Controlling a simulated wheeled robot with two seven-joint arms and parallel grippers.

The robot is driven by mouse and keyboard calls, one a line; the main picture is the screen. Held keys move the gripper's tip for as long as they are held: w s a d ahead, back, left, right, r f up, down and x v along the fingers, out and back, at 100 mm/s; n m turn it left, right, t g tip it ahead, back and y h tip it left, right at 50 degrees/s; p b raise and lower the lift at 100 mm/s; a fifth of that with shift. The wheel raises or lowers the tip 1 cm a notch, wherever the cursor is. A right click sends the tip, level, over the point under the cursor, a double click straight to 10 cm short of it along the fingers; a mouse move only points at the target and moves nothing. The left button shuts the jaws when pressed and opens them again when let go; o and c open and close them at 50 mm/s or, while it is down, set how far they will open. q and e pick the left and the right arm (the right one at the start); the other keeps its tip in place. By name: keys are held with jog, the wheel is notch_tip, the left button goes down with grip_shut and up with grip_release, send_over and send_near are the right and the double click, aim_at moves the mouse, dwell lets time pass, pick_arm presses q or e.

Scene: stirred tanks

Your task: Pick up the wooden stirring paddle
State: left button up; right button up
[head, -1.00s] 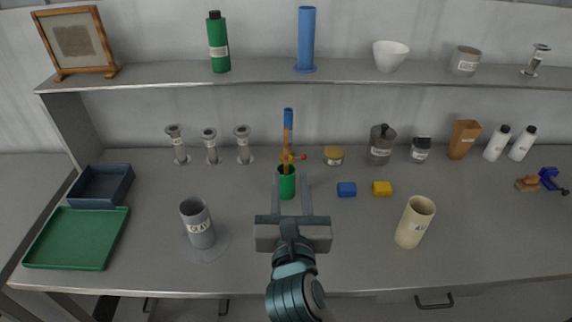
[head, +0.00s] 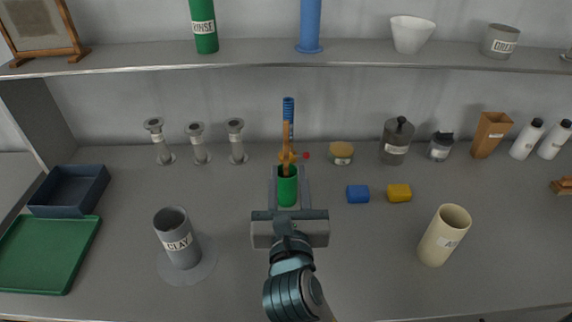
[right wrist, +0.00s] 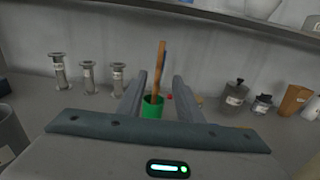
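The wooden stirring paddle (head: 286,148) stands nearly upright in a green cup (head: 287,192) on the bench. In the right wrist view the paddle (right wrist: 160,68) rises from the green cup (right wrist: 152,107) and leans slightly. My right gripper (head: 288,170) is open, with its two fingers on either side of the cup and the paddle's lower part. In the wrist view a gap shows between each finger and the paddle. The paddle's lower end is hidden inside the cup. My left gripper is not in view.
A ribbed blue object (head: 288,106) shows behind the paddle. A small red ball (head: 306,155) is just right of it. Blue (head: 358,194) and yellow (head: 399,193) blocks lie to the right. A shelf (head: 150,62) overhangs the back. A grey clay container (head: 177,237) stands front left.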

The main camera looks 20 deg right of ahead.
aim_at(287, 140)
jog(key=p+x, duration=0.2)
jog(key=x, duration=0.9)
jog(key=shift+w, duration=0.2)
jog(key=shift+w+d, duration=0.1)
jog(key=shift+w, duration=0.1)
jog(key=shift+f+p+x, duration=0.25)
jog(key=shift+p+x, duration=0.2)
jog(key=shift+x, duration=0.85)
jog(key=shift+f+p+x, duration=0.25)
jog(key=shift+p+x, duration=0.2)
jog(key=shift+x, duration=0.9)
jog(key=shift+c, duration=0.6)
grip_shut()
